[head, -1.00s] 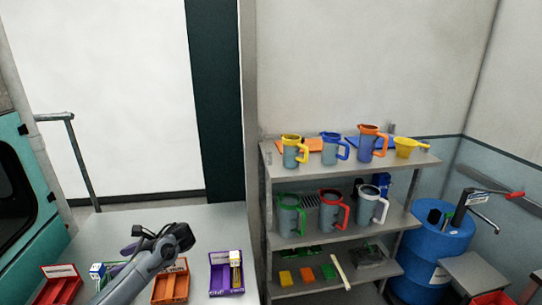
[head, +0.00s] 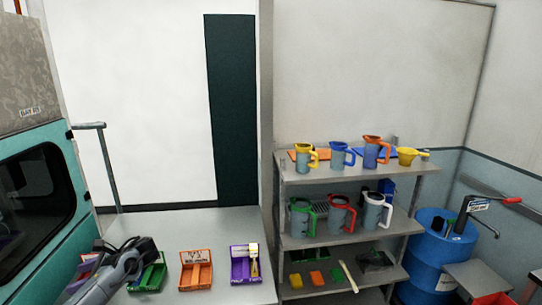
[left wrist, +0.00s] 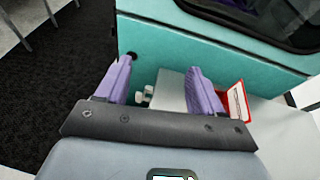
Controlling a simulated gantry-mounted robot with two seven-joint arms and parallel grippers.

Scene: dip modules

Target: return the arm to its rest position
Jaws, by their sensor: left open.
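My left arm (head: 115,280) reaches in from the lower left of the head view, over the left part of the grey table (head: 225,222). In the left wrist view, the two purple fingers of my left gripper (left wrist: 160,82) stand wide apart. Nothing is held between them. The teal machine's side and a pale surface show beyond the fingers. A red tray (left wrist: 238,102) is just right of the right finger, apparently below it. My right gripper is in neither view.
On the table are a green tray (head: 149,277), an orange tray (head: 196,274) and a purple tray (head: 240,270) holding a brush-like item. The teal machine (head: 58,240) borders the left. A grey shelf (head: 330,240) with several jugs and a blue drum (head: 435,250) stand right.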

